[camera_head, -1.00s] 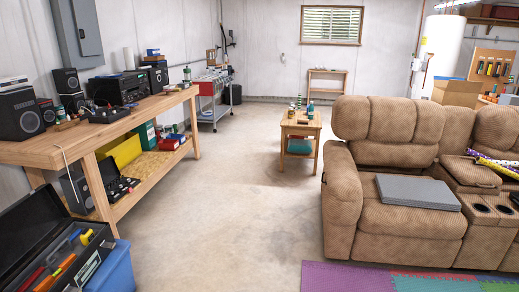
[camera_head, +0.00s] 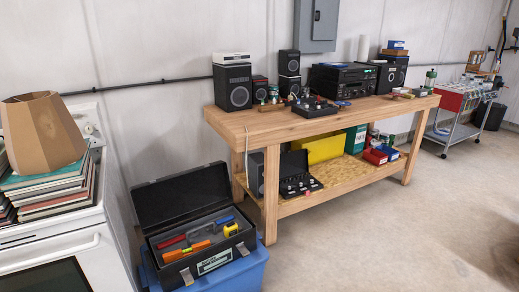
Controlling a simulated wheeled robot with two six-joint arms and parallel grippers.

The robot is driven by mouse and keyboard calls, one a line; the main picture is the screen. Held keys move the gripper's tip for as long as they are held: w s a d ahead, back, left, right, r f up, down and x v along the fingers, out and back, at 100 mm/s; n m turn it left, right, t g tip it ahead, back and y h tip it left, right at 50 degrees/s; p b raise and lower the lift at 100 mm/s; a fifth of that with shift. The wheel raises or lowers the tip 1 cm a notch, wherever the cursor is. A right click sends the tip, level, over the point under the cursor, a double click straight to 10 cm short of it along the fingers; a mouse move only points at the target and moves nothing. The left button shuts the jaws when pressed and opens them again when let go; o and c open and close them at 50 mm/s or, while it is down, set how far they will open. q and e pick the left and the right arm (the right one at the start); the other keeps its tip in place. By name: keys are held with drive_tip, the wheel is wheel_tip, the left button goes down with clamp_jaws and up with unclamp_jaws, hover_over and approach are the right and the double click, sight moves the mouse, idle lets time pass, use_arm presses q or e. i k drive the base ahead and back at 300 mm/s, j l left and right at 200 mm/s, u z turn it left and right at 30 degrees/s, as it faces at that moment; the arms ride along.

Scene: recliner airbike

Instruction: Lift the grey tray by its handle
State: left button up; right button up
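A black toolbox (camera_head: 158,203) stands with its lid open on a blue bin (camera_head: 252,273), left of the workbench. Inside it is a grey surface that looks like a tray (camera_head: 206,237), largely covered by tools. A red-handled tool (camera_head: 172,243), an orange tool (camera_head: 187,251), a yellow tape measure (camera_head: 231,229) and a blue-handled tool lie on it. I cannot make out a handle on the tray from here. Neither of my grippers is in view.
A wooden workbench (camera_head: 262,122) with speakers and a stereo runs behind and right of the toolbox. A white stove (camera_head: 62,262) with stacked books and a lampshade (camera_head: 43,133) stands at the left. Bare concrete floor (camera_head: 390,230) is free at the right.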

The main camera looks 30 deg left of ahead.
sight(216, 236)
drive_tip(key=i+j+u, duration=0.2)
drive_tip(key=i+u, duration=0.6)
drive_tip(key=i+l+u, duration=0.1)
drive_tip(key=i+u, duration=0.25)
drive_tip(key=i, duration=0.15)
drive_tip(key=i+l+u, duration=0.2)
drive_tip(key=i+u, duration=0.2)
drive_tip(key=i, duration=0.05)
